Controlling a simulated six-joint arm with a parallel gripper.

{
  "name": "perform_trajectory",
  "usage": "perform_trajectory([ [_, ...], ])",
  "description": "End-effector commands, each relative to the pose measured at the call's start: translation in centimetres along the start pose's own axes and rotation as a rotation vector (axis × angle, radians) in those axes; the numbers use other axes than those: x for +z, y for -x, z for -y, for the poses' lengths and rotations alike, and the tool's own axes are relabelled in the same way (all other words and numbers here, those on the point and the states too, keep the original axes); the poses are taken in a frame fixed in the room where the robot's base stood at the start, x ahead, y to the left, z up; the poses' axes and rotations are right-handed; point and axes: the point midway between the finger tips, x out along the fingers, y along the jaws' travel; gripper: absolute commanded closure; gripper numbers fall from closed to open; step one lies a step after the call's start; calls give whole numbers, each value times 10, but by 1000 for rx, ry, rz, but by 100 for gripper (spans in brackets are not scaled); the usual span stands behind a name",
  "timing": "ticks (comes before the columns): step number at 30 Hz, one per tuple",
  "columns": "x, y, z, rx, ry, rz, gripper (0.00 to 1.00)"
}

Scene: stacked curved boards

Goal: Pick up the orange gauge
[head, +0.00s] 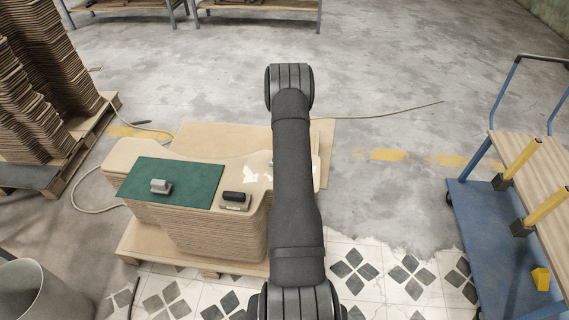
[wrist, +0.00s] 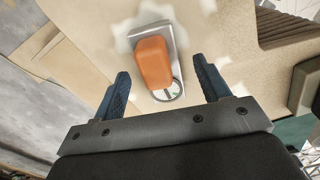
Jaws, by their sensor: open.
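The orange gauge (wrist: 154,64) shows in the wrist view, lying on the pale top board of the stack (wrist: 215,30). It has a rounded orange body on a grey metal base, with a small round dial at its near end. My gripper (wrist: 160,80) is open, with one blue finger on each side of the gauge's near end. The fingers look apart from it; the height gap is hard to judge. In the head view my arm hides the gauge and the gripper.
The stack of curved boards (head: 210,238) carries a green mat (head: 200,182) with a grey block (head: 161,186) on it. A black-handled tool (head: 236,199) lies right of the mat. A blue cart (head: 490,240) stands at the right, with open floor between.

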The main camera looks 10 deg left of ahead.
Motion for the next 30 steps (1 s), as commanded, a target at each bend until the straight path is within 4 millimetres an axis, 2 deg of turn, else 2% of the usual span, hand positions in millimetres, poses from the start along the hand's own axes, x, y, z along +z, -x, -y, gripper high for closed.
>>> perform_trajectory([
  [3,0,-14,0,2,1,-2,31],
  [10,-1,-15,0,3,1,-2,33],
  [18,-1,-15,0,2,1,-2,85],
  [19,-1,-14,-1,3,1,-2,85],
  [20,-1,-14,-1,3,1,-2,89],
  [26,-1,-13,-1,3,1,-2,89],
  [30,-1,-6,-1,4,1,-2,89],
])
